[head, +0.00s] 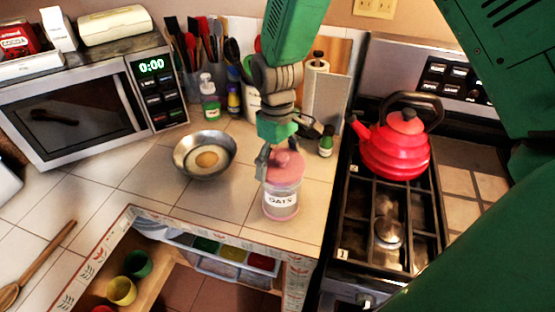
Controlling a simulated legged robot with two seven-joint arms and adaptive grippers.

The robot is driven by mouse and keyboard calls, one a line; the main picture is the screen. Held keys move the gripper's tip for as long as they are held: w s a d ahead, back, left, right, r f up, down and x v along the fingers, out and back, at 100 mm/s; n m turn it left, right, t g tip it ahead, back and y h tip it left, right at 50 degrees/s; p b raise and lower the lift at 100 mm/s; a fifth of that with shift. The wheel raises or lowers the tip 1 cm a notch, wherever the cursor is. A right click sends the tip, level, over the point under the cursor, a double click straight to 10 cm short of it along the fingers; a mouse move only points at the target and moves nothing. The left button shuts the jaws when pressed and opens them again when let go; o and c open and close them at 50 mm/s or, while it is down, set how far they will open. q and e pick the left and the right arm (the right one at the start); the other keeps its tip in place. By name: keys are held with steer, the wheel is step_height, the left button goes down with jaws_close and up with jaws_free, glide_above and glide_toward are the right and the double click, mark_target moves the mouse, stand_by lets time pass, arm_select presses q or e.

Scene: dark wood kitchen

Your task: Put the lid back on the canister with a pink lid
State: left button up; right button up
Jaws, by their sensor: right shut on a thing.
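The canister (281,208) stands upright on the tiled counter near its front right corner. It is clear, with a white "OATS" label and pinkish contents low down. The pink lid (287,172) is at the canister's top, and I cannot tell whether it is fully seated or slightly above the rim. My right gripper (277,157) comes down from above and is shut on the lid at its knob. The gripper hides part of the knob and the lid's left side. My left gripper is not in view.
A metal bowl (204,155) sits left of the canister. Bottles and a utensil holder (195,82) stand behind. The stove with a red kettle (396,145) is at right. A microwave (75,110) is at left. The counter's front edge is close to the canister.

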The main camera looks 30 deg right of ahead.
steer(key=shift+p, duration=0.35)
steer(key=shift+f+p, duration=0.15)
steer(key=shift+p, duration=0.35)
stand_by(1.5)
stand_by(0.3)
steer(key=o, duration=0.8)
steer(key=shift+r+p, duration=0.3)
steer(key=shift+r, duration=3.2)
